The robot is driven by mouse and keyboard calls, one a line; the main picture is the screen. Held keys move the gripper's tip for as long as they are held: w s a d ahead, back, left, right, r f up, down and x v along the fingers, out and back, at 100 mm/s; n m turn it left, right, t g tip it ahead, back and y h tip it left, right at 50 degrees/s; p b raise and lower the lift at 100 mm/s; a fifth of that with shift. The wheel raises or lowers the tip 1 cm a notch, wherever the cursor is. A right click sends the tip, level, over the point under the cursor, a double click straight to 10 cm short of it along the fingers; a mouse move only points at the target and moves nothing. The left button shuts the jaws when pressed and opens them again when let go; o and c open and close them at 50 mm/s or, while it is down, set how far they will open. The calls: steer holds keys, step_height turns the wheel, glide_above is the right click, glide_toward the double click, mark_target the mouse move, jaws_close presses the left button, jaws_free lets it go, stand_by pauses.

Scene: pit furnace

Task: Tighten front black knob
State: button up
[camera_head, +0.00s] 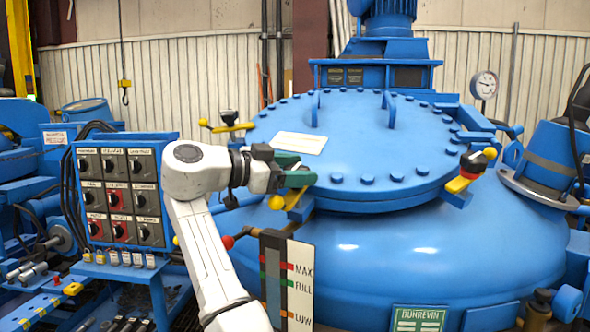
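My gripper (296,169), with green fingers, is at the near left rim of the blue vessel lid (350,135). It is right over the front clamp, whose yellow handle (287,200) shows just below the fingers. The front black knob cannot be made out; the fingers cover the place above the handle. The fingers look slightly apart, but I cannot tell whether they are on the knob. Two similar clamps show at the lid's edge: the left clamp with a black knob (228,117), and the right clamp with a dark knob (473,161) and a yellow and red handle.
A control panel (120,193) with several black and red switches stands at left. A level gauge (290,280) marked MAX, FULL and LOW stands in front of the vessel, right of my arm. A pressure gauge (484,85) is at back right. Bolts ring the lid.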

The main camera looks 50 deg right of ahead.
steer(key=shift+o, duration=1.3)
steer(key=v, duration=1)
steer(key=shift+a, duration=0.4)
steer(key=shift+w+a, duration=0.1)
